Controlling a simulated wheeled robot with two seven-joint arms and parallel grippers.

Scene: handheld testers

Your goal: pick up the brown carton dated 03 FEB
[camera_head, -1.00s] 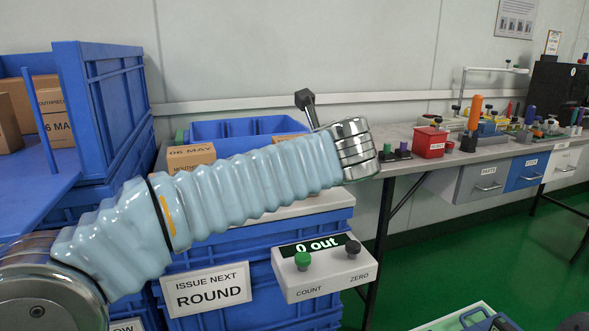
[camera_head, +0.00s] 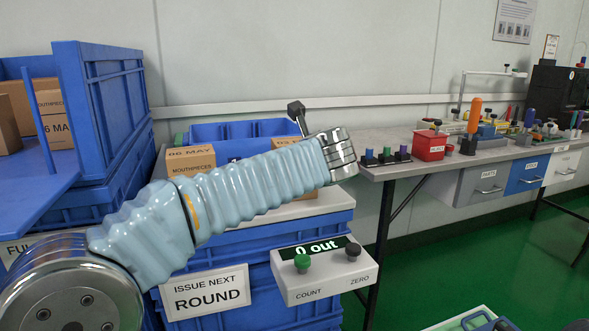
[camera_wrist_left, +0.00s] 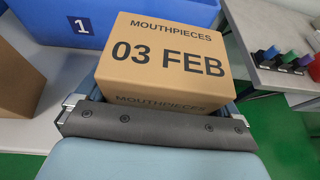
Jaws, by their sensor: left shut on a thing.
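The brown carton marked MOUTHPIECES 03 FEB (camera_wrist_left: 170,62) fills the middle of the left wrist view, its label facing the camera. My left gripper (camera_wrist_left: 153,112) is shut on it, with the jaws at its two sides. In the head view my left arm crosses in front of the carton (camera_head: 290,141), so only small parts of it show. The gripper's fingers are hidden there. I cannot tell whether the carton is clear of its support. My right gripper is not in view.
A brown 06 MAY carton (camera_head: 190,160) stands to the left. A blue divided bin (camera_head: 215,131) is behind. A counter box (camera_head: 325,274) reading "0 out" is in front. Blue crates with more cartons are at left; a workbench (camera_head: 400,168) is at right.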

